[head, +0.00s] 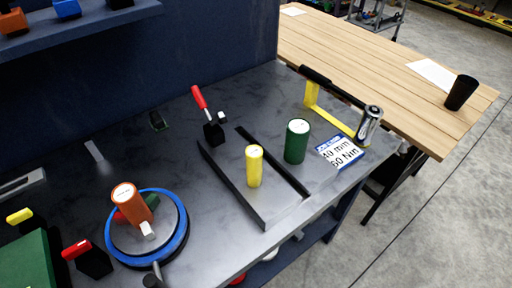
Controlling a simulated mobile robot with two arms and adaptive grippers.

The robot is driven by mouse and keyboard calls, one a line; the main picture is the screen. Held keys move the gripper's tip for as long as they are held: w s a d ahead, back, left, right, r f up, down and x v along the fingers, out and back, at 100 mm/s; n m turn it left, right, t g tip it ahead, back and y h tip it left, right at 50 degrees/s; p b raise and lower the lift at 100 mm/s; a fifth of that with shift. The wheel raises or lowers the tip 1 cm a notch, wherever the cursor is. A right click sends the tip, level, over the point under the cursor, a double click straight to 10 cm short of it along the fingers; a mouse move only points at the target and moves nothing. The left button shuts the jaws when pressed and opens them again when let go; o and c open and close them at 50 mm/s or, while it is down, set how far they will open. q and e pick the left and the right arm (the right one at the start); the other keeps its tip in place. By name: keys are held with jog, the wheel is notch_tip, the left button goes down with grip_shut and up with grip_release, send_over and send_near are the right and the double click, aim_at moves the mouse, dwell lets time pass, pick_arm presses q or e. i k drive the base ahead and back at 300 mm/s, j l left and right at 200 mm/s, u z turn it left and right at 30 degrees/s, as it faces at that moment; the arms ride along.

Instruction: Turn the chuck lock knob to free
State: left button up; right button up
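A round grey turntable with a blue rim (182,242) stands at the lower left of the bench. An orange-brown cylinder (131,204) stands on it, with a small white-tipped part (148,231) at its foot and a red and green piece partly hidden behind it. A red-handled part on a black block (92,259) is left of the turntable. A red lever on a black base (206,115) stands farther back. I cannot tell which part is the chuck lock knob or how it is set. Neither of my grippers is in view.
A dark slotted fixture (235,190) lies mid-bench, with a yellow cylinder (254,166) on it and a green cylinder (297,141) beside it. A label (341,152) reads "40 mm 60 Nm". A green box (27,262) is at lower left. A wooden table (385,65) stands behind right.

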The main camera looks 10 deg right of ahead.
aim_at(81, 249)
jog(key=u, duration=1.5)
